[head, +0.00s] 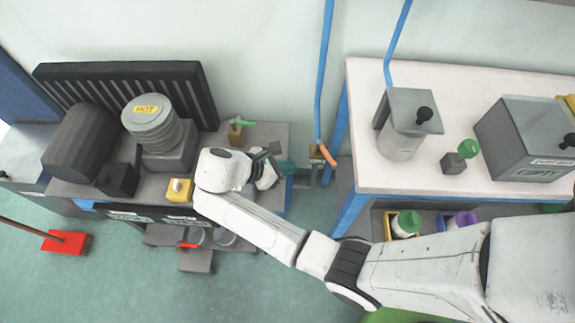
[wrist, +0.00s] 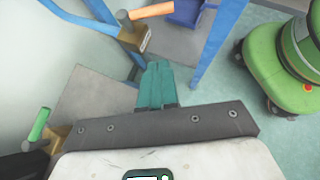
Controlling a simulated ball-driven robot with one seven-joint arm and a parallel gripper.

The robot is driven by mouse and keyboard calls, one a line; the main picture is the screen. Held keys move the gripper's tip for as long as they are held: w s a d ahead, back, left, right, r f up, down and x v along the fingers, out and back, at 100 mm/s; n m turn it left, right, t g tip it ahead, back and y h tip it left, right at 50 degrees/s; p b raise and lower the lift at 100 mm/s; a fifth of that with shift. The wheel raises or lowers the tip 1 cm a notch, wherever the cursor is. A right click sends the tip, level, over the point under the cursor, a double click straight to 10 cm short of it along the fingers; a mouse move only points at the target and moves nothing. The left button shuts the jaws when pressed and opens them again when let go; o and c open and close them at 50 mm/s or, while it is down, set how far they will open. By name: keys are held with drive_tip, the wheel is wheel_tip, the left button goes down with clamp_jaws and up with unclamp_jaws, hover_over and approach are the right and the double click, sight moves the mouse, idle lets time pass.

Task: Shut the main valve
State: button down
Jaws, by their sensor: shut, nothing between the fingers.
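A brass valve with a green lever (head: 240,123) stands at the back of the grey bench. A red-levered valve (head: 188,245) is low at the bench front. My gripper (head: 286,167) is over the bench's right end, left of the orange-levered valve and apart from it. Its teal fingers (wrist: 157,82) are shut and empty.
The grey bench (head: 268,135) carries a HOT-labelled cylinder (head: 152,122) and a yellow button box (head: 179,190). A white table (head: 365,90) with a blue leg stands right of the orange lever. A green wheeled body (wrist: 285,75) is on the floor. A red broom (head: 67,242) lies left.

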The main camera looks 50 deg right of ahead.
sight(326, 157)
drive_tip(key=s+d+f+p, duration=0.1)
drive_tip(key=s+d+f, duration=0.2)
drive_tip(key=d, duration=0.6)
drive_tip(key=shift+s+f, duration=0.3)
drive_tip(key=shift+f, duration=0.15)
